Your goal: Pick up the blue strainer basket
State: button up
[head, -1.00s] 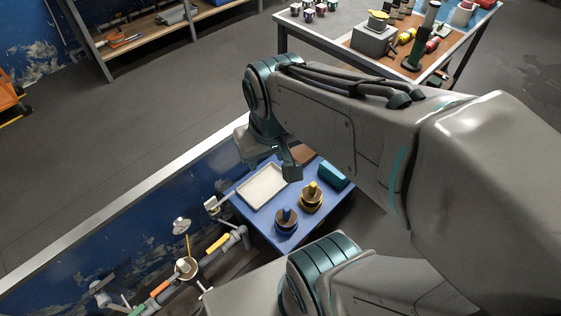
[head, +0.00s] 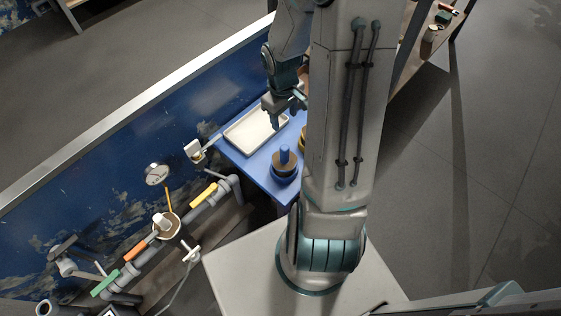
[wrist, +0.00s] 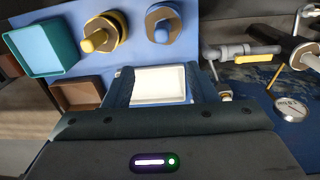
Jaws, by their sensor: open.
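The blue strainer basket (head: 285,166), with a blue upright handle and a brown top, stands on the blue table (head: 230,150) near its front edge in the head view. In the wrist view the basket (wrist: 161,24) is at the top, beyond the fingertips. My gripper (head: 283,112) is open and empty, above the right end of a white tray, behind the basket in the head view. In the wrist view my gripper (wrist: 158,70) has its two fingers apart, with the tray between them in the picture.
The white tray (head: 254,131) lies on the table. A yellow-handled basket (wrist: 104,33) stands beside the blue one; my arm mostly hides it in the head view. A teal bin (wrist: 45,43) and a brown box (wrist: 77,93) are near. Pipes with valves (head: 163,224) run left of the table.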

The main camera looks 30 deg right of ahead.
aim_at(286, 146)
jog(key=shift+n+y, duration=0.3)
jog(key=f+b, duration=0.2)
jog(key=f, duration=0.3)
jog(key=f+b, duration=0.2)
jog(key=f, duration=0.3)
jog(key=d+f+b, duration=0.1)
jog(key=f, duration=0.5)
jog(key=shift+w+d+b, duration=0.1)
jog(key=shift+w+b, duration=0.2)
jog(key=shift+b, duration=0.1)
jog(key=shift+s+a+f+b, duration=0.15)
jog(key=shift+f+b, duration=0.65)
jog(key=shift+f, duration=0.55)
jog(key=shift+a+f+b, duration=0.1)
jog(key=shift+f+b, duration=0.7)
jog(key=shift+f, duration=0.55)
jog(key=shift+r, duration=0.1)
grip_shut()
